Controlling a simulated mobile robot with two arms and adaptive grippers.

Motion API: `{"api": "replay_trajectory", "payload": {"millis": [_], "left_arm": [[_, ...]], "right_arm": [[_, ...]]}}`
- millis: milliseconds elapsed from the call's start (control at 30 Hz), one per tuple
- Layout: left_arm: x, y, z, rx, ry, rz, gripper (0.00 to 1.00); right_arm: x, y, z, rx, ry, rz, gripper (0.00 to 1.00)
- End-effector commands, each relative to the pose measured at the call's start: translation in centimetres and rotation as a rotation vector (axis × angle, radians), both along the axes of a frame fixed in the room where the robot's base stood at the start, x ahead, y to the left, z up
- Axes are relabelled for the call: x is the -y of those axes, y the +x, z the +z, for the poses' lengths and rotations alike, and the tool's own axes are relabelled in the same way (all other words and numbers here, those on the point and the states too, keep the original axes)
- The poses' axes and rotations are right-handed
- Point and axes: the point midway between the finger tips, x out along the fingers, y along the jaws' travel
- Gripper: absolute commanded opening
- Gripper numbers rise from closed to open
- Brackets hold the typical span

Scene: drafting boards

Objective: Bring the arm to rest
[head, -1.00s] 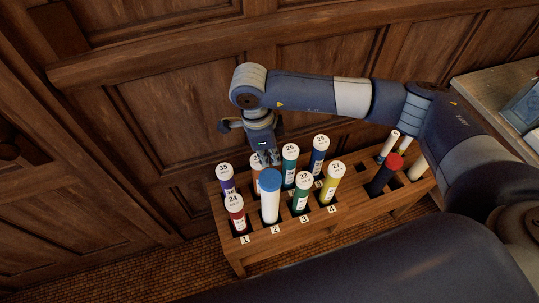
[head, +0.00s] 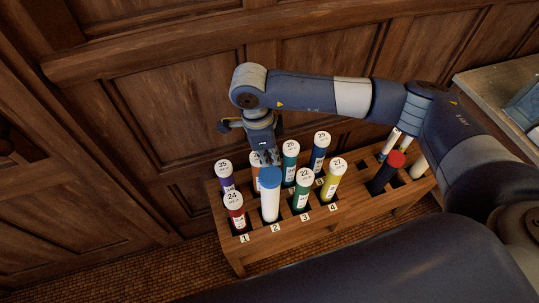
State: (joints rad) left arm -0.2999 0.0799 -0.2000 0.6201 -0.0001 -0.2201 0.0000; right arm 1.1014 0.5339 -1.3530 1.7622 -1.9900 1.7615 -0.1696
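My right arm reaches in from the right across the back of the wooden rack. Its gripper (head: 266,159) points down, just behind the white tube with the blue cap (head: 270,203). The fingertips are small and partly covered, so I cannot tell whether they are open or shut, or touching a tube. An orange tube (head: 256,162) beside the gripper is partly hidden. My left gripper is not in view.
The wooden rack (head: 287,239) holds several upright numbered tubes, among them red 24 (head: 236,214) and green 22 (head: 302,196). A dark tube with a red cap (head: 383,176) stands at its right. A panelled wall is close behind; a table (head: 490,92) is at right.

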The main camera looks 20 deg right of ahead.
Motion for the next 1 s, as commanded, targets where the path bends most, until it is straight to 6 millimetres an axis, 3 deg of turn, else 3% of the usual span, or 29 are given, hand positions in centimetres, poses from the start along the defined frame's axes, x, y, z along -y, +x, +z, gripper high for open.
{"api": "replay_trajectory", "payload": {"millis": [1000], "left_arm": [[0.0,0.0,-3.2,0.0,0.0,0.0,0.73]], "right_arm": [[0.0,0.0,-3.2,0.0,0.0,0.0,0.0]]}}
